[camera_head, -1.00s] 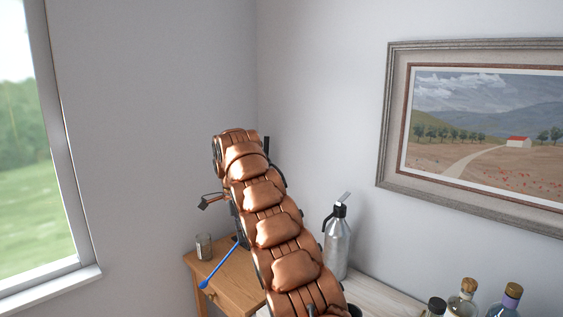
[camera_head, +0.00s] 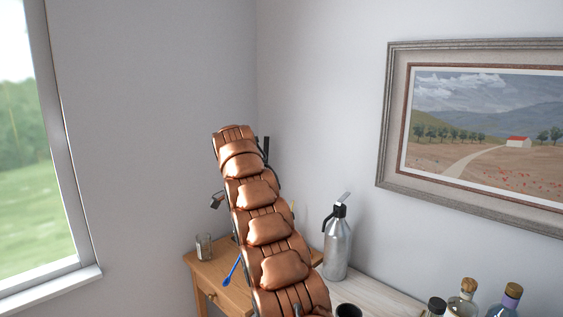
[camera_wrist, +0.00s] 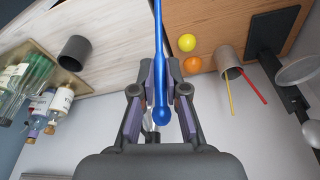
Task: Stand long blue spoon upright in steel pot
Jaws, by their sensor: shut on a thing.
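The long blue spoon (camera_head: 232,271) shows in the head view below my arm, tilted, with its upper part hidden. In the wrist view my gripper (camera_wrist: 161,82) is shut on the spoon's shaft (camera_wrist: 158,35). Its rounded blue end points toward the palm and the rest runs out of the top of the view. A grey-brown metallic pot (camera_wrist: 229,62), which looks like the steel pot, stands right of the gripper with a yellow and a red stick in it. The spoon is apart from it. In the head view the pot and gripper are hidden behind my arm.
A glass jar (camera_head: 204,247) stands on the wooden table (camera_head: 205,275). A siphon bottle (camera_head: 337,245) stands right of my arm. A yellow ball (camera_wrist: 187,42) and an orange ball (camera_wrist: 193,64) lie near the pot. A dark cup (camera_wrist: 75,52) and bottles (camera_wrist: 60,105) are at left.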

